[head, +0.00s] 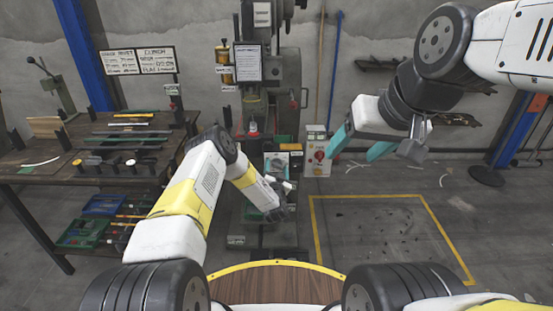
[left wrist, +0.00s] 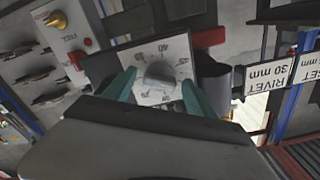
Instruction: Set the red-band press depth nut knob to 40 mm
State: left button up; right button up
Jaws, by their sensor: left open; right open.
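The press (head: 266,75) stands in the middle of the head view. Its depth dial (head: 283,158) is a small pale plate low on its front. In the left wrist view the white dial plate (left wrist: 183,48) fills the centre, with tilted numbers; 40 is near its top edge. The grey round knob (left wrist: 158,74) sits in its middle; I cannot tell which number it points to. My left gripper (left wrist: 160,88) is open, its teal fingers on either side of the knob; contact cannot be told. My right gripper (head: 358,146) is open and empty, in the air right of the press.
A workbench (head: 30,168) with tools and signs stands at the left. A control box (head: 317,155) with a red knob stands right of the dial.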

pick_arm(q)
jog(key=c, duration=1.4)
jog(key=shift+n, duration=0.4)
jog(key=n, duration=1.4)
jog(key=shift+f, duration=0.1)
jog(key=shift+n, duration=2.2)
